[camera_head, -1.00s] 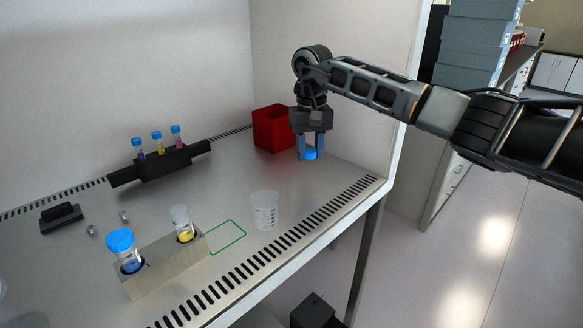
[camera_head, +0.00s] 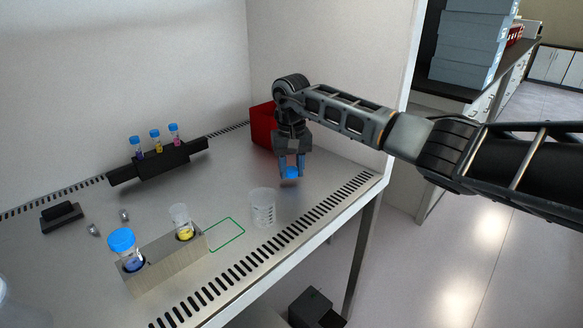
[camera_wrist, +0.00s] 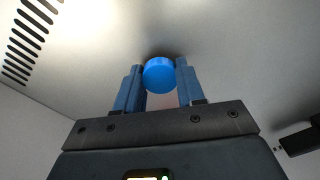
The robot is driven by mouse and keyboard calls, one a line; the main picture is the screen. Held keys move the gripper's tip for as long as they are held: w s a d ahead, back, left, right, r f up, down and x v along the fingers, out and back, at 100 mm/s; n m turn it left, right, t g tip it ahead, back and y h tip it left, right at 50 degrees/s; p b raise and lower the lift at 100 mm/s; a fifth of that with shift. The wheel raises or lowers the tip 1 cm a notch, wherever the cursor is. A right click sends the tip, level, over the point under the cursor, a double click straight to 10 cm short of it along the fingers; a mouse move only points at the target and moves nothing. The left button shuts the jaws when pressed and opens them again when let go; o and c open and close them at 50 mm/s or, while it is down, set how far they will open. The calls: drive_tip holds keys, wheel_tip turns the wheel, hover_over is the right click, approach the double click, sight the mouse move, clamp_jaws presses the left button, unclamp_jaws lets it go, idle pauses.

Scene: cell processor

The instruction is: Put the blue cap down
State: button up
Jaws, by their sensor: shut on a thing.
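The blue cap (camera_head: 291,173) is between the fingertips of my gripper (camera_head: 290,168). The cap also shows in the wrist view (camera_wrist: 159,74), where the two blue fingers of my gripper (camera_wrist: 160,82) close on its sides. My gripper points down over the metal work surface, in front of the red bin and behind the clear beaker. The cap is low, close to the surface; I cannot tell whether it touches it.
A red bin (camera_head: 262,128) stands just behind my gripper. A clear beaker (camera_head: 262,210) is in front. A metal block (camera_head: 168,262) holds a blue-capped tube (camera_head: 122,241) and an uncapped tube (camera_head: 180,217). A green outline (camera_head: 228,234) marks bare surface. A black rack (camera_head: 160,165) stands at the back.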

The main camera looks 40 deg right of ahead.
sight(291, 170)
drive_tip(key=shift+f+b, duration=0.35)
drive_tip(key=shift+f, duration=0.25)
drive_tip(key=o, duration=1.2)
drive_tip(key=shift+c, duration=0.2)
drive_tip(key=shift+r, duration=0.1)
drive_tip(key=shift+r+p, duration=0.5)
drive_tip(key=shift+r, duration=0.05)
wheel_tip(291, 170, up, 12)
drive_tip(key=b, duration=0.2)
